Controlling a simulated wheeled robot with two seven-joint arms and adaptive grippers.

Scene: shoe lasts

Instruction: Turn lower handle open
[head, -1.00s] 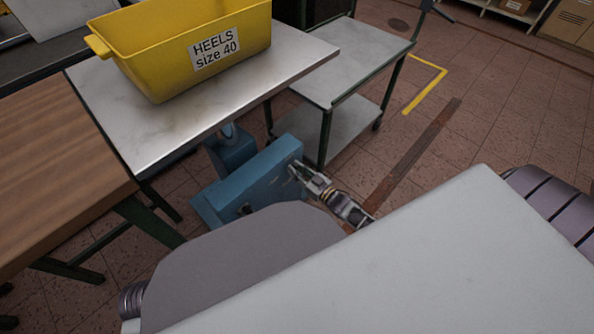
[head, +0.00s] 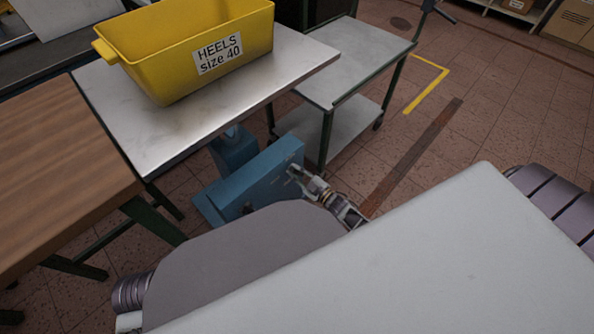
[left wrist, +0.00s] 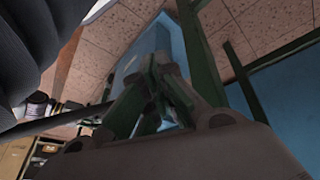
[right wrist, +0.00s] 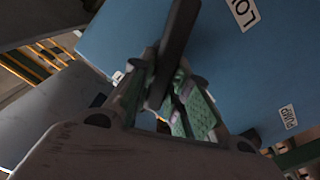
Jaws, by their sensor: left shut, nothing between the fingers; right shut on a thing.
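The blue pedestal unit (head: 262,178) stands beneath the metal-topped table. My right gripper (head: 296,174) is at the right end of its face. In the right wrist view, that gripper (right wrist: 172,95) is shut on a dark bar-shaped handle (right wrist: 180,35) in front of the blue panel (right wrist: 130,30). Labels reading "LOW" (right wrist: 243,12), partly cut off, and "PUMP" (right wrist: 288,117) show on the panel. The handle's pivot is hidden. In the left wrist view, my left gripper (left wrist: 158,75) is shut and empty, with a blue surface (left wrist: 155,42) behind it. The head view does not show its fingers.
A yellow bin (head: 165,75) marked "HEELS size 40" sits on the metal-topped table (head: 130,120). A grey two-shelf cart (head: 360,55) stands close behind the blue unit. A wooden bench (head: 60,160) is at left. Open floor (head: 470,130) lies to the right.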

